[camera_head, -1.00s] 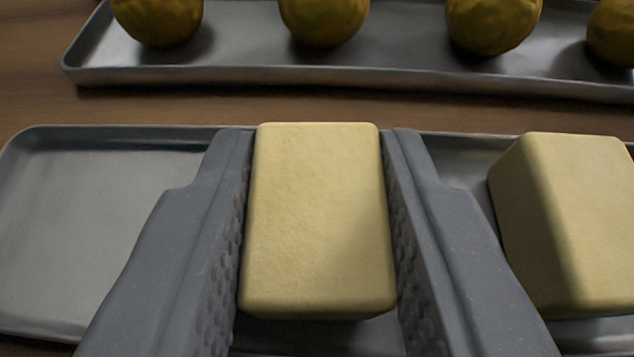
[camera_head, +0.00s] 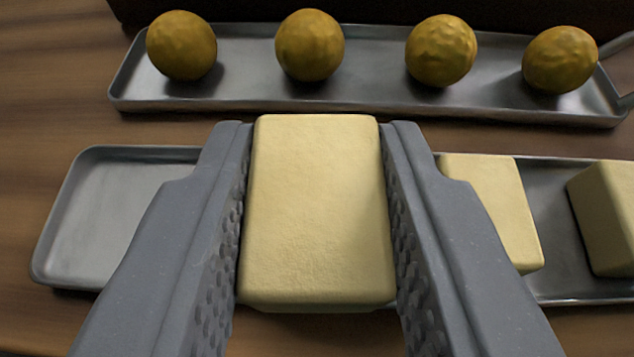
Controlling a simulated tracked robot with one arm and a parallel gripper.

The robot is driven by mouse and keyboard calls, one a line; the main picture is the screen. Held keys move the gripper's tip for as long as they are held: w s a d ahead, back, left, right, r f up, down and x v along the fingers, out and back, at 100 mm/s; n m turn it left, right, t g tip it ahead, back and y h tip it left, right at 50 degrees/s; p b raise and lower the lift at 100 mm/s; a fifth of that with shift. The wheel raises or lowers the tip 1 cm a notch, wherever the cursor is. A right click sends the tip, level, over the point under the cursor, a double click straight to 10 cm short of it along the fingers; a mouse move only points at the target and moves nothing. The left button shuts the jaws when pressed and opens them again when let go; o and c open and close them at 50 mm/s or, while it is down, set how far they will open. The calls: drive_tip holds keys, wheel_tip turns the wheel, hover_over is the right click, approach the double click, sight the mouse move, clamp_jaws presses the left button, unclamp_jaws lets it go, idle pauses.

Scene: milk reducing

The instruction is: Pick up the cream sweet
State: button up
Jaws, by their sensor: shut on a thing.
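A cream block-shaped sweet (camera_head: 316,215) sits between the two grey fingers of my gripper (camera_head: 316,190). The gripper is shut on it, with the fingers against its left and right sides. The sweet is held above the near metal tray (camera_head: 105,215). Another cream sweet (camera_head: 495,210) lies on that tray just right of my right finger, partly hidden by it. A further cream sweet (camera_head: 608,215) is at the right edge, cut off by the picture. The tray's middle is hidden behind the gripper and the held sweet.
A second metal tray (camera_head: 370,100) lies farther back with several round golden sweets (camera_head: 310,46) in a row. The left end of the near tray is empty. Bare wooden table (camera_head: 50,130) shows at the left and between the trays. A dark surface stands behind the far tray.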

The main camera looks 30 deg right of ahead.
drive_tip(key=s+a+b, duration=0.2)
drive_tip(key=s, duration=1)
drive_tip(key=shift+a+r, duration=0.2)
drive_tip(key=shift+r, duration=0.15)
drive_tip(key=s+b, duration=0.1)
drive_tip(key=b, duration=0.1)
drive_tip(key=s+b, duration=0.1)
drive_tip(key=b, duration=0.1)
drive_tip(key=shift+a+r+b, duration=0.15)
drive_tip(key=shift+a+b, duration=0.1)
drive_tip(key=shift+b, duration=0.15)
